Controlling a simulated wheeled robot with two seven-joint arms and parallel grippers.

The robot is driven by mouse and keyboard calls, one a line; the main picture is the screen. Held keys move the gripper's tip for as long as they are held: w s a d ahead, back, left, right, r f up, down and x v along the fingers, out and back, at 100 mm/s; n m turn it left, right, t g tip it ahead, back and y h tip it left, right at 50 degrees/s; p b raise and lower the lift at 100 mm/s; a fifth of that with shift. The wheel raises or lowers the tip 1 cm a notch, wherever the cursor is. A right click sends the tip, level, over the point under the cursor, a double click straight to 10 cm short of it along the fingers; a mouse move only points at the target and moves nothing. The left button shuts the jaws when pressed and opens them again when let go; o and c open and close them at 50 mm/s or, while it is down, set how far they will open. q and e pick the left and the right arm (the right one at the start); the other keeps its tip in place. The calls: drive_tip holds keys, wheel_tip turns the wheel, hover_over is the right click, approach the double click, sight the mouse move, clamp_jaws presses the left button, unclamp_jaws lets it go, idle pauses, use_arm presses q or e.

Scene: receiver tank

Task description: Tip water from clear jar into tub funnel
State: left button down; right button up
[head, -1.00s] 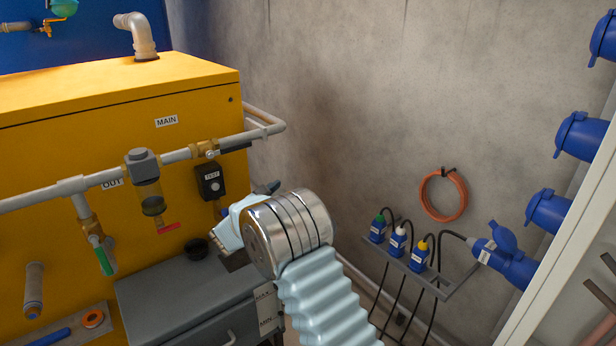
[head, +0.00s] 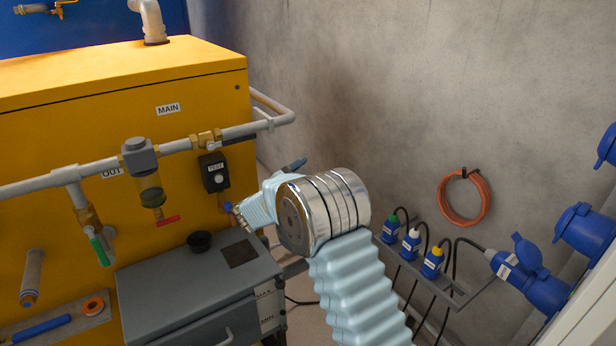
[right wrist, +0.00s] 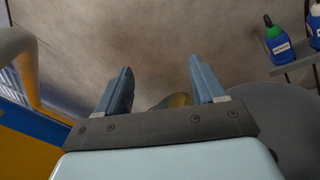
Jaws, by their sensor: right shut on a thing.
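My right gripper (head: 262,188) is raised near the back right corner of the grey tub, beside the yellow tank. Its two blue-grey fingers (right wrist: 160,85) stand apart in the right wrist view. The black tub funnel (head: 199,240) stands on top of the grey tub (head: 160,275), left of and below the gripper. My left gripper is not in view.
A pipe (head: 235,132) with a clear bowl (head: 149,187) and red lever (head: 168,220) runs along the yellow tank (head: 120,80). The TEST box (head: 214,172) is close left of the gripper. Bottles on a wall rack (head: 465,295) stand right; bare wall lies behind.

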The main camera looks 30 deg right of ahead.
drive_tip(key=shift+s+f+m+b, duration=0.1)
drive_tip(key=shift+m+b, duration=0.6)
drive_tip(key=shift+b, duration=0.6)
drive_tip(key=shift+m+b, duration=0.4)
drive_tip(key=shift+b, duration=0.2)
drive_tip(key=shift+r, duration=0.35)
drive_tip(key=shift+s+f+m+b, duration=0.15)
drive_tip(key=shift+m+b, duration=0.35)
drive_tip(key=shift+b, duration=0.55)
drive_tip(key=shift+d+m+b, duration=0.15)
drive_tip(key=shift+m+b, duration=0.45)
drive_tip(key=shift+b, duration=0.4)
drive_tip(key=shift+s+r+m+b, duration=0.15)
drive_tip(key=shift+r+m+b, duration=0.1)
drive_tip(key=shift+m+b, duration=0.1)
